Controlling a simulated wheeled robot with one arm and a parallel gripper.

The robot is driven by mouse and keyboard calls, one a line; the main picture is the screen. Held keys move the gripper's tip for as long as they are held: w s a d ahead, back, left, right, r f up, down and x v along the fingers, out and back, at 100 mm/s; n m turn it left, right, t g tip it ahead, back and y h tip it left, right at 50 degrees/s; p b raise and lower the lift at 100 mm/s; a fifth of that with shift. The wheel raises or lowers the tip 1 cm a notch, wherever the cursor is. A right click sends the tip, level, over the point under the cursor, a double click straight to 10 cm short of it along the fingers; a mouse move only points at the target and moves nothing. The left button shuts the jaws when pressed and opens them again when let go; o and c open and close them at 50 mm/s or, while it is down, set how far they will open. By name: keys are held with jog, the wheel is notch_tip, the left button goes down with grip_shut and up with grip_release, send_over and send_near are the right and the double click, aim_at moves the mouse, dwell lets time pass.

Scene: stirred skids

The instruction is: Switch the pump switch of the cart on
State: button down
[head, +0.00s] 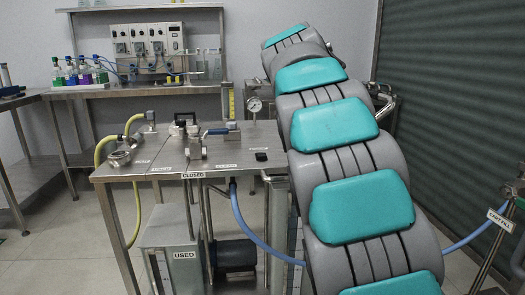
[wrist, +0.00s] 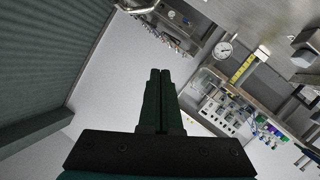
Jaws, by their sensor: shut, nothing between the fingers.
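The steel cart (head: 225,160) stands left of my arm in the head view, with valves and fittings on its top. A small black part (head: 261,156) sits near the top's right end; it may be the pump switch, but its position cannot be read. My gripper (wrist: 160,72) is shut and empty in the wrist view, its dark fingers together over open floor. It touches nothing there. In the head view my arm hides the gripper and part of the cart's right side.
A pressure gauge (head: 254,104) stands behind the cart top and also shows in the wrist view (wrist: 224,49). A blue-handled valve (head: 217,131) and yellow hose (head: 105,146) are on the cart. A blue hose (head: 262,243) runs low behind my arm. A shutter wall (head: 450,90) is at right.

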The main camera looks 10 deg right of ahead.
jog(key=s+a+f+m+g+y+b, duration=0.1)
jog(key=s+a+f+m+g+y, duration=0.1)
jog(key=s+a+f+g+y, duration=0.3)
jog(key=s+a+f+g, duration=0.1)
jog(key=s+a+f, duration=0.2)
jog(key=s+a, duration=0.3)
jog(key=shift+s+a+y+b, duration=0.3)
jog(key=shift+s+a+b, duration=0.1)
jog(key=shift+a, duration=0.2)
send_over(261, 155)
jog(key=s, duration=0.2)
notch_tip(261, 155, down, 8)
jog(key=shift+w+f, duration=0.1)
jog(key=shift+s+f, duration=0.2)
jog(key=shift+f, duration=0.15)
jog(key=shift+s+f, duration=0.15)
jog(key=shift+f, duration=1.25)
jog(key=shift+b, duration=0.35)
